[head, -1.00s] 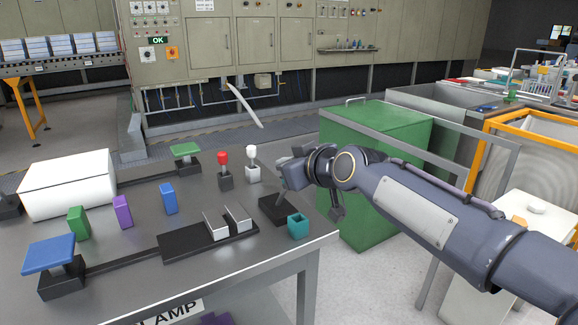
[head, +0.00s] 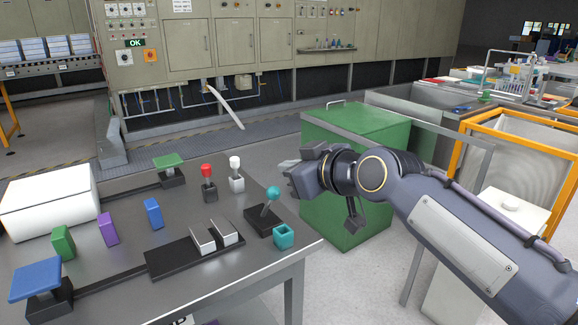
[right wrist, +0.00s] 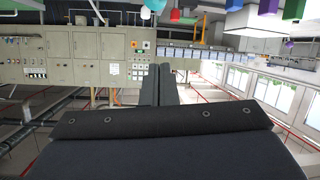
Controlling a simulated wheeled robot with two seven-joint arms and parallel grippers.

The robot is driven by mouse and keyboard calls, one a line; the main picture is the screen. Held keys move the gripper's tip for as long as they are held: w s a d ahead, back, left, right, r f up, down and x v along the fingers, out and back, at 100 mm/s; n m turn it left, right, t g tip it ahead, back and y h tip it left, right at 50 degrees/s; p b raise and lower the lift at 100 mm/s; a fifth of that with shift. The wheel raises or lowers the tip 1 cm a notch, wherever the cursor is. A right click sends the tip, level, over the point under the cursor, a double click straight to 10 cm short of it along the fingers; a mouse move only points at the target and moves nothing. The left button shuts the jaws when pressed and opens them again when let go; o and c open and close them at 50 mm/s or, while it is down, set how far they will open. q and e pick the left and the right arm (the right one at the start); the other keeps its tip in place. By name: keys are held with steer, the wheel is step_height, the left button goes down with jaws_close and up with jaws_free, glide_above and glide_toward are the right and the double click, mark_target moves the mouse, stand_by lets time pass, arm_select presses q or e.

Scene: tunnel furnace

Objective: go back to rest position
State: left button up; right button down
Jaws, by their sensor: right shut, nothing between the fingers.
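My right gripper (head: 290,172) is shut and empty in the head view. It is held in the air off the table's right edge, in front of the green cabinet (head: 345,200). It is apart from the teal-knobbed lever (head: 270,203) at the table's right end. In the right wrist view its two fingers (right wrist: 160,85) lie together with nothing between them. My left gripper is in neither view.
An orange frame (head: 447,150) stands at right.

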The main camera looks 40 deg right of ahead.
stand_by(0.3)
steer(key=s+a+f+m+g+y+p, duration=0.15)
steer(key=s+a+f+g, duration=0.25)
steer(key=s+a+f, duration=0.6)
steer(key=s+a+f+m+g+y+b, duration=0.1)
steer(key=s+a+f+m+g+y, duration=0.3)
steer(key=f, duration=1)
step_height(320, 180, up, 27)
steer(key=a+n+h+p, duration=0.1)
steer(key=n+p, duration=0.1)
steer(key=p, duration=2.5)
steer(key=shift+s+a+r+g, duration=0.15)
steer(key=shift+s+a+g, duration=0.15)
steer(key=shift+s, duration=0.05)
